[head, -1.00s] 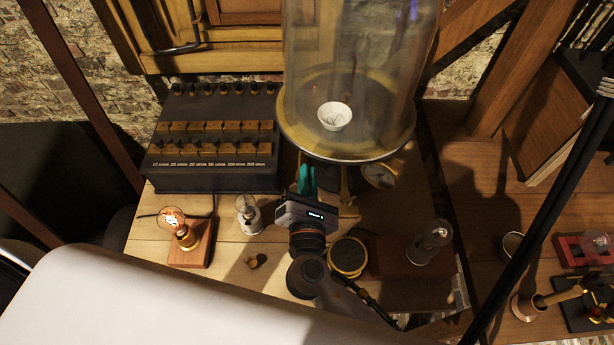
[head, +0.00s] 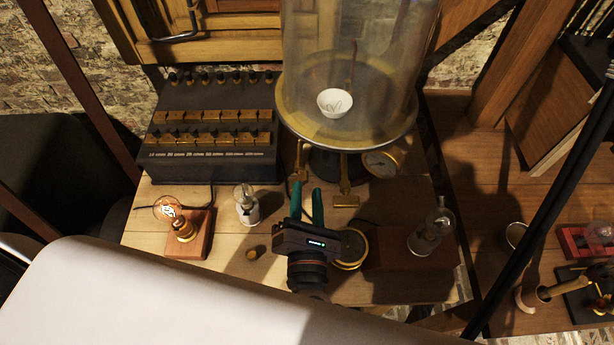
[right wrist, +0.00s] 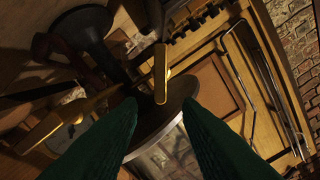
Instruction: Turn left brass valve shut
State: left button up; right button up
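The left brass valve (head: 302,162) sits under the front edge of the bell jar's round plate (head: 283,125). Its bar handle (right wrist: 160,75) also shows in the right wrist view, ahead of the gap between my fingers and apart from them. The right brass valve (head: 345,200) is beside it, with a flat crosswise lever; it also shows at the left of the wrist view (right wrist: 52,128). My right gripper (head: 307,187) is open and empty, with two green fingers pointing at the left valve from the front. My left gripper is not in view.
A glass bell jar (head: 355,55) holds a white bowl (head: 334,102). A gauge (head: 381,163) is right of the valves. A resistance box (head: 215,130), a lit bulb (head: 170,210), a small bulb (head: 246,204) and a brass knob (head: 256,253) stand left. A round brass-rimmed piece (head: 352,248) is close right of my gripper.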

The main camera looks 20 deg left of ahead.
jog(key=b+v, duration=0.1)
jog(key=v, duration=0.4)
jog(key=shift+s, duration=0.1)
jog(key=shift+c, duration=0.2)
